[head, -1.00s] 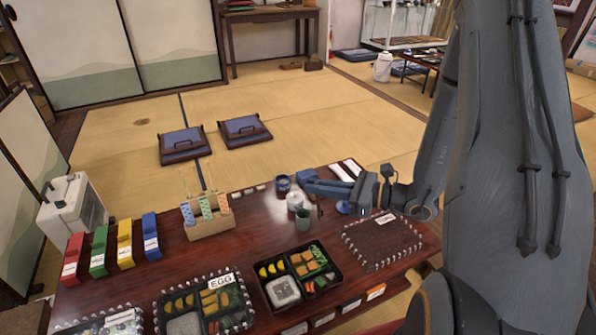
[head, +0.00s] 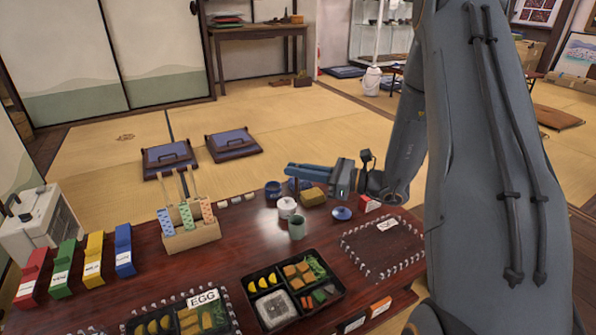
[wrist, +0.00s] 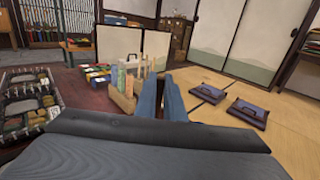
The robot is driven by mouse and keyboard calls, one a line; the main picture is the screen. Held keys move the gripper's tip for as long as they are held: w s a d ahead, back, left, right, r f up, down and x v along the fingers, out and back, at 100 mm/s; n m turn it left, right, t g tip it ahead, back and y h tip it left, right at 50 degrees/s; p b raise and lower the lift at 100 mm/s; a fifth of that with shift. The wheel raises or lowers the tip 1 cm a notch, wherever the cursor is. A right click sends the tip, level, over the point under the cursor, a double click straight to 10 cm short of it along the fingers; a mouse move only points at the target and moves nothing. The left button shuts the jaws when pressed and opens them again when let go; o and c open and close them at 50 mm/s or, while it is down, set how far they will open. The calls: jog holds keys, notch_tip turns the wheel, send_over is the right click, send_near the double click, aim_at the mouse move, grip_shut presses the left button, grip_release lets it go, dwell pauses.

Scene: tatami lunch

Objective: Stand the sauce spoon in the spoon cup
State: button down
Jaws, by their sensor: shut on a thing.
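My gripper (head: 291,171) is above the far side of the dark table, over the white lidded pot (head: 287,207). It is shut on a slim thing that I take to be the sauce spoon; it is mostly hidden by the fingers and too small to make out. The blue fingers also show in the wrist view (wrist: 166,90), close together. A grey-green cup (head: 297,228), probably the spoon cup, stands upright in front of the pot, apart from my gripper. A dark blue cup (head: 272,190) stands behind the pot.
A blue lid (head: 341,213) and a yellow block (head: 312,197) lie right of the pot. A bento box (head: 292,288) is in front. A wooden rack (head: 190,237) stands left. A fringed dark mat (head: 378,250) at right has bare room.

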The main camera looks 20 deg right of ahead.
aim_at(298, 194)
jog(key=shift+f+b, duration=2.25)
jog(key=shift+f, duration=0.3)
jog(key=shift+f+b, duration=1.05)
jog(key=shift+f, duration=1.65)
jog(key=c, duration=1.8)
grip_release()
jog(key=shift+o, duration=0.2)
jog(key=p+v, duration=0.2)
jog(key=v, duration=0.5)
jog(key=shift+s+d+p, duration=0.2)
jog(key=shift+d+p, duration=0.1)
jog(key=shift+d, duration=0.05)
